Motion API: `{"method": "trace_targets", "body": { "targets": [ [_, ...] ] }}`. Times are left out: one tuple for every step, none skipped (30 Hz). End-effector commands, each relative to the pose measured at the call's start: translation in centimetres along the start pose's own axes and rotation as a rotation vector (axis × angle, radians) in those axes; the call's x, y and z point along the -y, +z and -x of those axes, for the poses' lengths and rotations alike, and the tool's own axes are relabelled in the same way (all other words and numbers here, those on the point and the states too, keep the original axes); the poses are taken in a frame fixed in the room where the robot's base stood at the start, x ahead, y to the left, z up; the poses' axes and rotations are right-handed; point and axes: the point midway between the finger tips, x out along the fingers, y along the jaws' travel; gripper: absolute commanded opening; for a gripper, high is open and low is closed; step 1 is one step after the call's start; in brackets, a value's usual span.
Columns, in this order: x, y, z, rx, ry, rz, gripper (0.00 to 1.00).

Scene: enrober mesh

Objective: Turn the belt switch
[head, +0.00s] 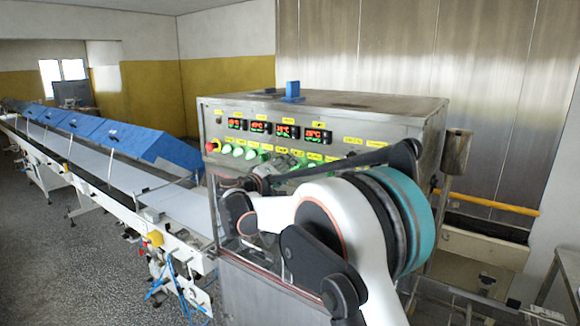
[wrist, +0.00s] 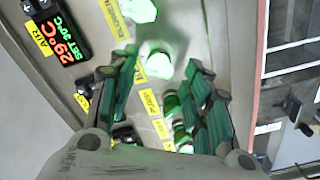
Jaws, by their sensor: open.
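The control panel (head: 265,150) on the metal cabinet carries digital displays, yellow labels and rows of round green lit switches (head: 238,152). In the wrist view, several green switches show on the panel, including one (wrist: 157,62) between and beyond the fingertips and darker ones (wrist: 180,130) further down. I cannot read for sure which label marks the belt switch. My gripper (wrist: 163,82) is open and faces the panel, its green-padded fingers on either side of the switches. I cannot tell whether a finger touches one. In the head view my arm hides part of the lower panel.
A red emergency knob (head: 212,146) sits at the panel's left end. A blue block (head: 292,91) stands on the cabinet top. A long white conveyor belt (head: 110,175) with blue covers (head: 150,145) runs to the left. Grey floor (head: 60,250) lies open in front of it.

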Motion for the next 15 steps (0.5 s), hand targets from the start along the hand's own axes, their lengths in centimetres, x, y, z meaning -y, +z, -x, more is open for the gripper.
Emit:
{"method": "trace_targets", "body": {
  "targets": [
    [-0.1,0.0,-0.6,0.001,0.001,0.0,0.45],
    [-0.1,0.0,-0.9,0.001,0.001,0.0,0.45],
    [-0.1,0.0,-1.1,0.001,0.001,0.0,0.45],
    [-0.1,0.0,-1.3,0.001,0.001,0.0,0.45],
    [-0.1,0.0,-1.4,0.001,0.0,0.0,0.45],
    [0.0,0.0,-1.6,0.001,0.0,0.0,0.45],
    [0.0,0.0,-1.6,0.001,0.0,0.0,0.45],
    [0.0,0.0,-1.6,0.0,0.0,0.0,0.45],
    [0.0,0.0,-1.7,0.0,0.0,0.0,0.45],
    [0.0,0.0,-1.7,0.0,0.0,0.0,0.45],
    [0.0,0.0,-1.7,0.0,0.0,0.0,0.45],
    [0.0,0.0,-1.7,0.0,0.0,0.0,0.45],
    [0.0,0.0,-1.7,0.0,0.0,0.0,0.45],
    [0.0,0.0,-1.7,0.0,0.0,0.0,0.45],
    [0.0,0.0,-1.7,0.0,0.0,0.0,0.43]
  ]
}}
